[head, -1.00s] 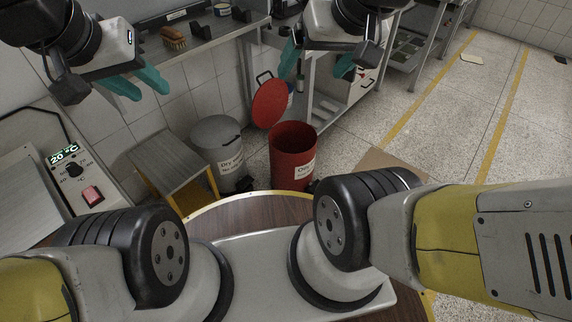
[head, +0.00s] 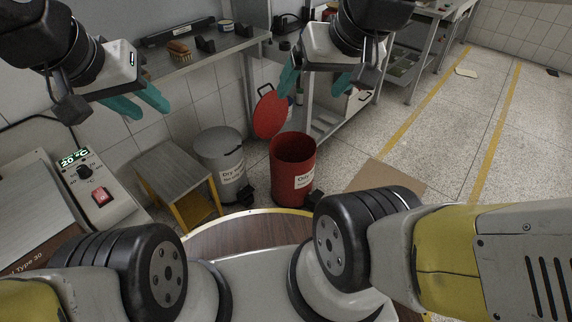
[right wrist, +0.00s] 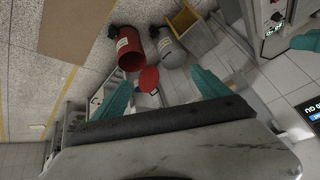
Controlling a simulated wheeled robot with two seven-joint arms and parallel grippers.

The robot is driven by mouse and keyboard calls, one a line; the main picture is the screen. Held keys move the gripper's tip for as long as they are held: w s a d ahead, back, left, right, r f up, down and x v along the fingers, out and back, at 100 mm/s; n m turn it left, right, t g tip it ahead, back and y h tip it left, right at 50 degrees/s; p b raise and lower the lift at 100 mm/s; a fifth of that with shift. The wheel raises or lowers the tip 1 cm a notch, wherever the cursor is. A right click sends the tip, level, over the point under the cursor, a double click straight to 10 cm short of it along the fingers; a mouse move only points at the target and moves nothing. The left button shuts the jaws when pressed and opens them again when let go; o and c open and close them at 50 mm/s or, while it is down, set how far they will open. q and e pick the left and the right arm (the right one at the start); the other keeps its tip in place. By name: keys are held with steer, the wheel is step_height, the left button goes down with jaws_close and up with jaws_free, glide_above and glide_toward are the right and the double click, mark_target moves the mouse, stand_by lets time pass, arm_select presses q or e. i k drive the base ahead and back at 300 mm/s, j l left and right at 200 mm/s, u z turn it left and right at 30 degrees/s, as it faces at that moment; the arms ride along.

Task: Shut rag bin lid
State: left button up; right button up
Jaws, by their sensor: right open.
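The red rag bin (head: 293,170) stands on the floor with its top open and a white label on its front. Its red round lid (head: 268,116) is raised, standing up behind the rim, with a dark handle at its top. My right gripper (head: 309,92) is open and empty, above and behind the bin in the head view. In the right wrist view, the bin (right wrist: 131,48) and lid (right wrist: 149,79) show beyond the open fingers (right wrist: 163,77), with the lid between the fingertips in the picture but apart from them. My left gripper (head: 152,112) is open and empty, at upper left.
A grey bin (head: 220,158) with its lid down stands left of the red one. A small metal stand (head: 176,172) with yellow legs is further left. A metal bench (head: 195,60) runs along the wall behind. A brown mat (head: 386,178) lies right; floor beyond is open.

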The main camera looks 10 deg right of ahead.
mark_target(270, 114)
steer(key=i+l, duration=0.4)
steer(key=i, duration=0.15)
steer(key=i+l, duration=0.35)
steer(key=i, duration=0.25)
steer(key=j+u, duration=0.05)
